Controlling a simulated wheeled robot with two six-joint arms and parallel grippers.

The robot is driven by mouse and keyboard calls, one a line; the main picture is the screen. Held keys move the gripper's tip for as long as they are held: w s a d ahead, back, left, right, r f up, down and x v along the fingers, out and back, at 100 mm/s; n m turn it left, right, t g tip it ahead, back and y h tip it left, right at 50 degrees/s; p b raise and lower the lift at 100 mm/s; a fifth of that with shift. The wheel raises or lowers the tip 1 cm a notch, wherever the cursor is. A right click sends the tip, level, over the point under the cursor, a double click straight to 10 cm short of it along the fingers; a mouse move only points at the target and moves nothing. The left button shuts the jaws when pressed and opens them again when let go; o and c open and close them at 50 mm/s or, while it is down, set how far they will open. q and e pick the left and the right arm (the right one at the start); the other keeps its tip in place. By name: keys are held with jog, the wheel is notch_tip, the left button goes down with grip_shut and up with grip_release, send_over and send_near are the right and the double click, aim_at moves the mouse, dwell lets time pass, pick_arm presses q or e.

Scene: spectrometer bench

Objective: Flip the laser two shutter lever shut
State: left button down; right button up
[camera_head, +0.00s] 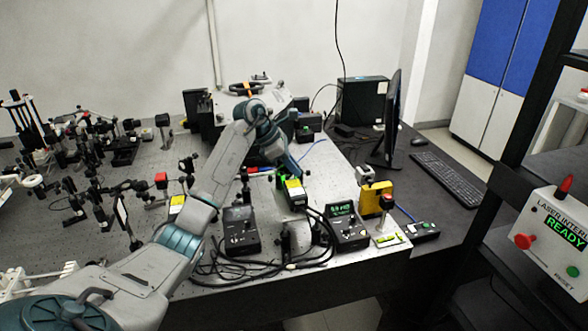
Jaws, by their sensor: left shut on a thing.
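My left arm reaches in from the lower left, bends over the bench and points down to the right. Its gripper (297,174) is at the back end of a black laser box with a yellow label (295,190). The jaws are closed at the top of this box, on what seems to be its small shutter lever. The lever is too small and too covered to show its position. A green glow shows beside the jaws. A second box with a yellow label (177,205) stands to the left, partly behind my arm. My right gripper is out of view.
Black control boxes (240,231) with cables stand at the bench's front, one with a green display (342,211). A yellow device (376,198) stands to their right. Optics mounts crowd the left. A monitor (391,118) and keyboard (449,177) are right. An interlock box (553,240) reads READY.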

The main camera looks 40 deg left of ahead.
pick_arm(q)
jog(key=c, duration=1.4)
grip_release()
jog(key=shift+c, duration=0.2)
jog(key=shift+r, duration=0.1)
jog(key=shift+s+a+r, duration=0.1)
jog(key=shift+a+r, duration=0.05)
jog(key=shift+a, duration=0.05)
jog(key=b+v, duration=0.3)
jog(key=v, duration=0.7)
jog(key=shift+r, duration=0.15)
jog(key=shift+s, duration=0.1)
